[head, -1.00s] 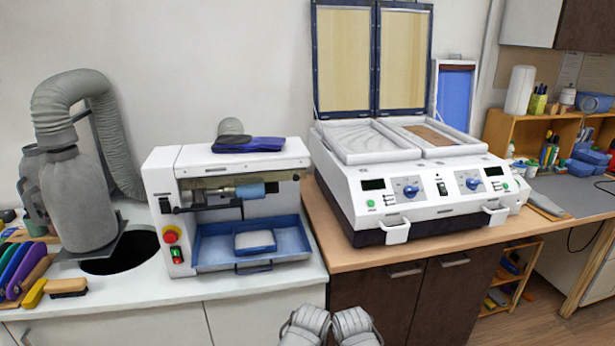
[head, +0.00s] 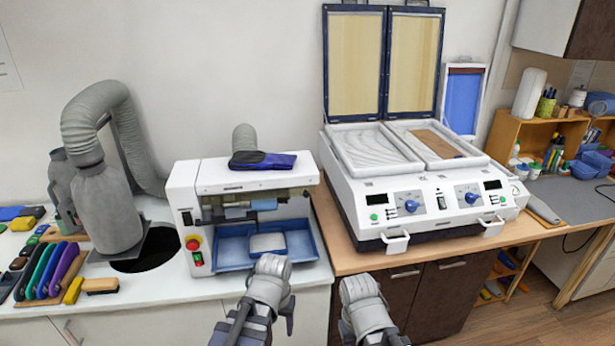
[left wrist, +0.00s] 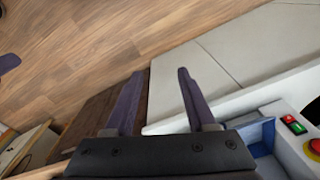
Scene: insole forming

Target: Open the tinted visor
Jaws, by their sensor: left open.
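The tinted visor (head: 222,211) is a brownish see-through strip on the front of the white grinding machine (head: 185,187), below its top cover and by the blue roller. It appears lowered, though its edges are hard to make out. My left gripper (head: 254,325) is low in front of the machine, pointing down and apart from the visor. In the left wrist view its two dark fingers (left wrist: 160,80) are spread with nothing between them. My right gripper (head: 372,335) is at the bottom edge, partly cut off, and its jaws cannot be made out.
A blue tray (head: 230,252) holding a pale block sits under the roller. A dark blue item (head: 262,160) lies on the machine's top. A dust hose stands left over a round hole. A white press (head: 430,222) with raised lids stands right.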

